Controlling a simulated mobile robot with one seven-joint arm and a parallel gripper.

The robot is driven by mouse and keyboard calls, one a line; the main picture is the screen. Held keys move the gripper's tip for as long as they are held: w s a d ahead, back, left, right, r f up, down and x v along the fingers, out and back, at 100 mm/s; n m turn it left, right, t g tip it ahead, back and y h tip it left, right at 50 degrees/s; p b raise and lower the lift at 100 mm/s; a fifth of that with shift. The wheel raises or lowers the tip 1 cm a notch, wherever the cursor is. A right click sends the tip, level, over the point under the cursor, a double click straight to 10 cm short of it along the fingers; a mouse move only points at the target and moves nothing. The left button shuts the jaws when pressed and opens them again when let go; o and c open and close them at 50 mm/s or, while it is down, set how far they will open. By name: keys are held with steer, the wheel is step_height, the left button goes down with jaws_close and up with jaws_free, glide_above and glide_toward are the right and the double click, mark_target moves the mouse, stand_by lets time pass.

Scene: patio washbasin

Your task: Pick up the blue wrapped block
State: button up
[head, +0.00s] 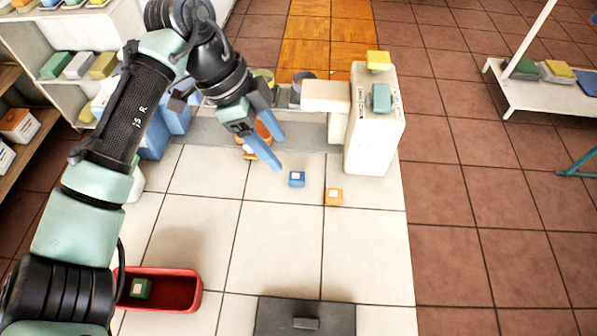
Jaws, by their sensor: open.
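The blue wrapped block (297,179) is a small blue cube with a pale label. It sits on the white tiled surface near the middle of the head view. My gripper (279,153) has two blue fingers spread apart and holds nothing between them. Its fingertips are above and to the left of the blue block in the picture, apart from it. How high they are over the surface is hard to tell.
An orange block (334,197) sits close to the right of the blue one. A red tray (193,290) with a green block (141,288) stands at lower left. A white box-like unit (370,140) stands behind. A dark panel (270,318) lies at the front. The middle tiles are clear.

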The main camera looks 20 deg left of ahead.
mark_target(297, 176)
steer(key=x, duration=0.8)
steer(key=shift+d+f+b, duration=0.2)
steer(key=shift+b, duration=0.2)
jaws_close()
